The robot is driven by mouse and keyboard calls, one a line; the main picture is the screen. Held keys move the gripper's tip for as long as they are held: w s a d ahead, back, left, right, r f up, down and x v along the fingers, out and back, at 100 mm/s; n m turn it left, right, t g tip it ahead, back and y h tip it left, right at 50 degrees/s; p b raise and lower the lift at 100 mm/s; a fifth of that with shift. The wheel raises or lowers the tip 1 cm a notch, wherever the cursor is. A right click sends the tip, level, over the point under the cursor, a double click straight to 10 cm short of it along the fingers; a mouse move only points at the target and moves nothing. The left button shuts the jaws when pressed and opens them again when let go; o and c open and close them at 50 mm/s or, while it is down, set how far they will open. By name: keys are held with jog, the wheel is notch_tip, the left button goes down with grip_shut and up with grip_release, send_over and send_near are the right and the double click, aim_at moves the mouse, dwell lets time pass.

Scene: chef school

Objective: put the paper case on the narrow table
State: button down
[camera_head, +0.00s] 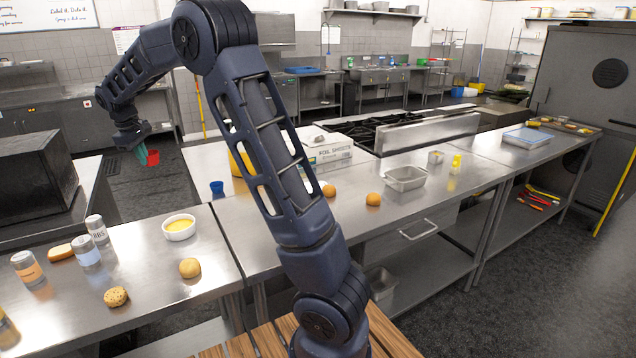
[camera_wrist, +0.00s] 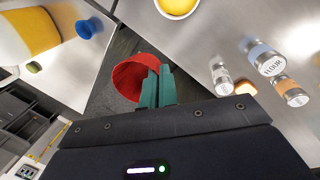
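My gripper (camera_head: 143,152) is at the far left of the head view, at the end of the stretched arm. Its teal fingers (camera_wrist: 157,88) are close together at the rim of a red, cup-shaped paper case (camera_wrist: 130,76) in the wrist view. The paper case also shows in the head view (camera_head: 153,157), held in the air over the dark floor gap between tables. Which table is the narrow one I cannot tell for sure; steel tables (camera_head: 225,262) run along the front, and another table (camera_head: 92,172) bears a black oven at left.
The front steel table holds a white bowl (camera_head: 180,228) of yellow content, buns (camera_head: 190,267) and several shakers (camera_head: 87,250). The black oven (camera_head: 38,180) is at left.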

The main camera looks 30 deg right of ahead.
jog(key=s+d+f+m, duration=0.1)
jog(key=s+d+m, duration=0.1)
jog(key=s+d, duration=0.5)
jog(key=s+d+f+m+g, duration=0.1)
jog(key=s+d+f+m, duration=0.15)
jog(key=d, duration=0.85)
jog(key=s+d+f+m, duration=0.1)
jog(key=s+d+m, duration=0.3)
jog(key=d, duration=0.5)
jog(key=shift+n+h, duration=0.4)
jog(key=shift+n, duration=0.25)
jog(key=a+x, duration=0.1)
jog(key=x, duration=0.5)
jog(key=s+a+x, duration=0.1)
jog(key=x, duration=0.5)
jog(key=s+a+f+x, duration=0.1)
jog(key=x, duration=0.6)
jog(key=shift+a, duration=0.3)
jog(key=shift+f, duration=0.2)
jog(key=c, duration=1.7)
grip_release()
jog(key=shift+r, duration=0.1)
